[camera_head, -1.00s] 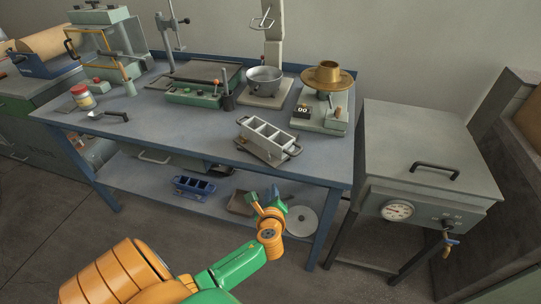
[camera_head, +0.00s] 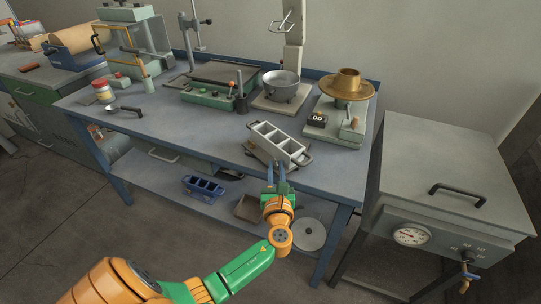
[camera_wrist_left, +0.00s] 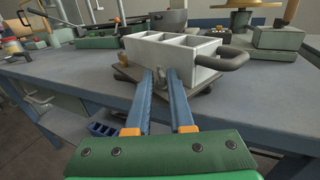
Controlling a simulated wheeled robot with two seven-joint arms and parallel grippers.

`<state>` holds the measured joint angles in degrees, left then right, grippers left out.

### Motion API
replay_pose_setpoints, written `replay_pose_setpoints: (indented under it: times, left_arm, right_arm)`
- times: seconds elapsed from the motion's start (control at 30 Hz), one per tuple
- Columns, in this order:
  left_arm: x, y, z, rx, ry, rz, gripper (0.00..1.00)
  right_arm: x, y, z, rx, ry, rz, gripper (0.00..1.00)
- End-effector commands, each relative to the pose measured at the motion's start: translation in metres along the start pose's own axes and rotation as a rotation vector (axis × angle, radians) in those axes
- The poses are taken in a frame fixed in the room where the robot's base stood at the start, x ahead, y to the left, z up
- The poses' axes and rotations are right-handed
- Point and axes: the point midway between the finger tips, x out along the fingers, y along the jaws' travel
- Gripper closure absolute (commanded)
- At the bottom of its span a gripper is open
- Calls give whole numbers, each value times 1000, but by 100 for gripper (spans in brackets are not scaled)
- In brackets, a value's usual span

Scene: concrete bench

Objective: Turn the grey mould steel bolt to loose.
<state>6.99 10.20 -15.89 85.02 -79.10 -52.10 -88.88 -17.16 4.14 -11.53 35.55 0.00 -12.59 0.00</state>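The grey mould (camera_head: 275,142) is an open-topped block with three compartments on the bench, and it also shows in the wrist view (camera_wrist_left: 158,50). A dark handle (camera_wrist_left: 228,57) sticks out at its right end. A small grey upright piece, seemingly the steel bolt (camera_wrist_left: 173,78), shows at the mould's near side, partly hidden by my fingers. My left gripper (camera_head: 277,168) is just in front of the mould, its two blue fingers pointing at it. In the wrist view the fingers (camera_wrist_left: 160,78) are apart with a gap between the tips. I cannot tell whether they touch the bolt. My right gripper is out of view.
The mould rests on a dark plate (camera_wrist_left: 190,83) near the bench's front edge. A scale (camera_head: 335,125) with a brass pan is to the right, a grey bowl (camera_head: 281,85) behind. A blue mould (camera_head: 204,186) lies on the shelf below. A grey oven (camera_head: 440,170) stands at right.

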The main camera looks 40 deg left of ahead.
Motion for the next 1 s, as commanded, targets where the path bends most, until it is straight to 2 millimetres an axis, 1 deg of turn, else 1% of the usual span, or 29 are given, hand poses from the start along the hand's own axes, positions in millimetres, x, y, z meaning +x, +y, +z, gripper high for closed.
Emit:
replay_pose_setpoints:
  times: [0.23,0.27,0.3,0.33,0.7,0.87,1.0]
  left_arm:
    - [-2,-1,0,-1,1,2,80]
    - [-2,-1,0,-1,1,2,86]
    - [-2,-1,0,-1,1,2,97]
    - [-2,-1,0,-1,1,1,100]
    - [-1,-2,-1,-3,1,18,100]
    - [-1,-4,-2,-5,2,84,100]
    - [-1,-7,-4,-6,2,180,100]
  right_arm:
    - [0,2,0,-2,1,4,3]
    - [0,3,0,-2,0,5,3]
    - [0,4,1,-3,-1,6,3]
    - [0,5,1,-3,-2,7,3]
    - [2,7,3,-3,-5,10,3]
    - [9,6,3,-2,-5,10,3]
    - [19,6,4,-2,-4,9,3]
